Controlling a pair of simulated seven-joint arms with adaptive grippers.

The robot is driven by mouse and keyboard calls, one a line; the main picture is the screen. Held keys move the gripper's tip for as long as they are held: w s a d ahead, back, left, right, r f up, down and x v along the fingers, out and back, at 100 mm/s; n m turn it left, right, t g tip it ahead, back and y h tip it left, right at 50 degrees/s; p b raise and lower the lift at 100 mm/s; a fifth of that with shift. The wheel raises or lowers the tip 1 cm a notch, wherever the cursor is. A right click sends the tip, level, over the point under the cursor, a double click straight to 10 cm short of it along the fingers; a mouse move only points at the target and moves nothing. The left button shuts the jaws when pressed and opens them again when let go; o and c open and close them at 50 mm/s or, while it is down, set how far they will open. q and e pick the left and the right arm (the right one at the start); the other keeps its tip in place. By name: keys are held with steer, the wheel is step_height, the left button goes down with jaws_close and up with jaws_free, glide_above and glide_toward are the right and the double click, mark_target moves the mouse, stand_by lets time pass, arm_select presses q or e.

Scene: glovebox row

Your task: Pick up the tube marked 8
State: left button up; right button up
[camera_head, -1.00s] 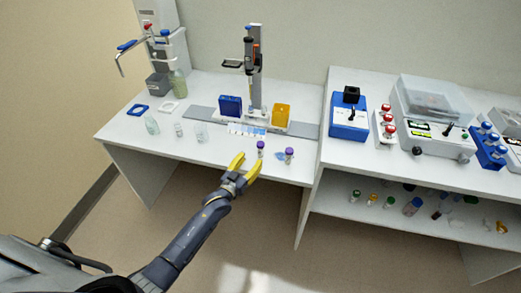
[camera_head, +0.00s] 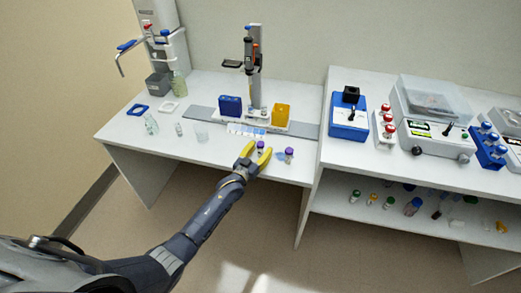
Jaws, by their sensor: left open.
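Two small tubes with purple caps stand near the front edge of the white bench. The left tube (camera_head: 260,145) is at my left gripper, and the right tube (camera_head: 289,153) stands a little to the right of it. The marks on them are too small to read, so I cannot tell which is 8. My left gripper (camera_head: 257,152) has yellow fingers, open, with the left tube's cap showing between the fingertips. The lower part of that tube is mostly hidden, and I cannot tell whether the fingers touch it. My right gripper is not in view.
A pipette stand (camera_head: 254,75) with a blue box (camera_head: 230,106) and a yellow box (camera_head: 281,115) is behind the tubes. Clear glassware (camera_head: 201,132) stands to the left. A higher bench (camera_head: 345,151) with instruments rises to the right.

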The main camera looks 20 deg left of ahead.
arm_select(q)
steer(key=shift+c, duration=0.2)
jaws_close()
steer(key=shift+r, duration=0.1)
